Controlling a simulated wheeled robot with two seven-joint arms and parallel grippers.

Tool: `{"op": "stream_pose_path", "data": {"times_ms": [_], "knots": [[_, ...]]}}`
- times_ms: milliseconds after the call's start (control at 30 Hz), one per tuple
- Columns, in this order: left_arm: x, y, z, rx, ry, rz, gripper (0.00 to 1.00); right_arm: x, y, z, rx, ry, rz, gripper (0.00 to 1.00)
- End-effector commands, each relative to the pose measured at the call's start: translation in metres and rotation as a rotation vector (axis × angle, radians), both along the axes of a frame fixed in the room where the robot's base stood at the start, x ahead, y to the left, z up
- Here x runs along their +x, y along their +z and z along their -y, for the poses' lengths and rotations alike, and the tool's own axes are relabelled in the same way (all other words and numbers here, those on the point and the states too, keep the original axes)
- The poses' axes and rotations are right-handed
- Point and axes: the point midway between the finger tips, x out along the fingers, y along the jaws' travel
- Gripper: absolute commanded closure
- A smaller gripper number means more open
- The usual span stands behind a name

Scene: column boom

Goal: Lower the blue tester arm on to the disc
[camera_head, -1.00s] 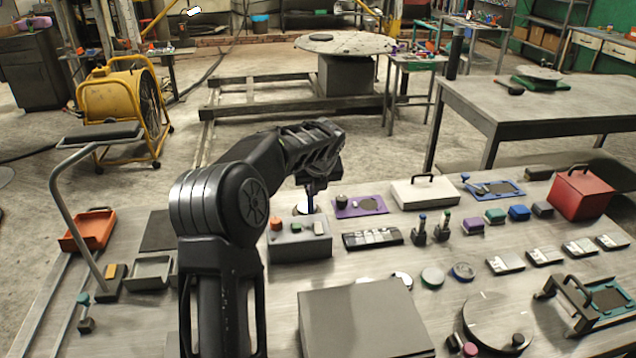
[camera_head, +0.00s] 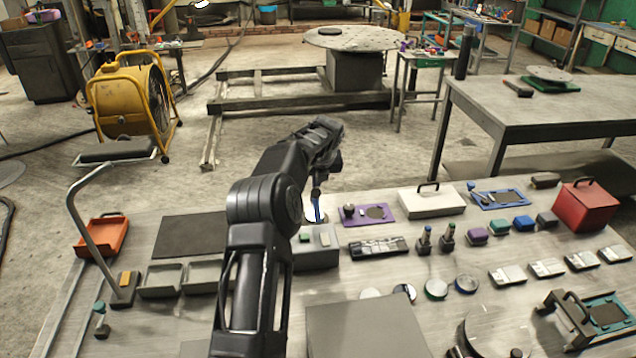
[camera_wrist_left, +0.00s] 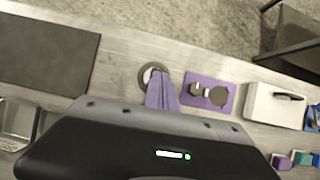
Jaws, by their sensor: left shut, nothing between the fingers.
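My left gripper (camera_head: 317,205) is shut, pointing down at the back of the bench, with blue-violet fingers that also show in the left wrist view (camera_wrist_left: 162,94). A pale round disc (camera_head: 311,215) in a dark ring lies under or just behind the fingertips; in the wrist view the disc (camera_wrist_left: 150,73) is partly covered by them. I cannot tell whether they touch it. A blue plate (camera_head: 483,203) with a dark pad and a small blue knob lies at the back right, well away from my gripper. No blue tester arm can be made out for certain. The right gripper is out of view.
A purple plate (camera_head: 384,222) with a knob and dark disc lies just right of my gripper. A grey button box (camera_head: 322,257) sits in front, partly behind my arm. A white handled case (camera_head: 432,206) and red box (camera_head: 585,207) stand farther right. A dark mat (camera_head: 190,236) is left.

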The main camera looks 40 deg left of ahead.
Motion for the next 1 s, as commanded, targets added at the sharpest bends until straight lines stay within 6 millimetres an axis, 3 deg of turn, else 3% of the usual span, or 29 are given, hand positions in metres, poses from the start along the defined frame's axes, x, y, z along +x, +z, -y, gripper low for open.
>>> {"op": "stream_pose_path", "data": {"times_ms": [767,1000], "knots": [[0.0032,-0.0051,-0.0044,-0.070,-0.005,-0.043,1.00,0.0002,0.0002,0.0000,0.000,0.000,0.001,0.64],[0.0017,0.0037,-0.0013,-0.068,-0.005,-0.041,1.00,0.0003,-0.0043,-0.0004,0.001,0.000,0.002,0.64]]}}
